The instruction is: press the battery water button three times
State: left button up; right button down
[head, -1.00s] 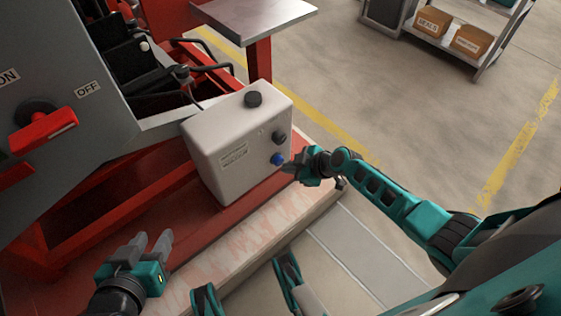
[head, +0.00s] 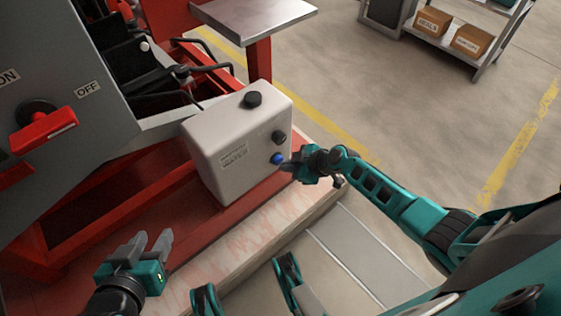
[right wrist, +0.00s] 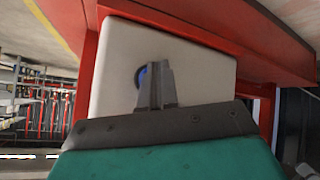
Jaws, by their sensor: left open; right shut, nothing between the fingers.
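The white battery water box (head: 235,150) stands on the red frame in the head view, with a label on its front. A blue button (head: 277,158) sits on its right side, below a dark knob (head: 279,137). My right gripper (head: 287,165) is shut and empty, its tip at or very near the blue button; I cannot tell whether it touches. In the right wrist view the shut fingers (right wrist: 155,85) partly cover the blue button (right wrist: 141,76) on the white box face (right wrist: 195,65). My left gripper (head: 152,245) is open and empty at the lower left.
A black cap (head: 252,99) is on top of the box. A grey panel with a red switch handle (head: 43,132) stands at left. A metal plate on a red post (head: 253,15) rises behind the box. A shelf with cardboard boxes (head: 470,40) stands far right across open floor.

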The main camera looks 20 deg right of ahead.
jog(key=shift+w+a, duration=0.15)
jog(key=shift+w, duration=0.3)
dwell(0.5)
jog(key=shift+s, duration=0.1)
jog(key=shift+s+d, duration=0.2)
jog(key=shift+s, duration=0.35)
jog(key=shift+s+d, duration=0.2)
jog(key=shift+s, duration=0.35)
jog(key=s, duration=0.1)
jog(key=s+d, duration=0.1)
jog(key=s, duration=0.2)
jog(key=shift+s+d+p, duration=0.35)
dwell(2.1)
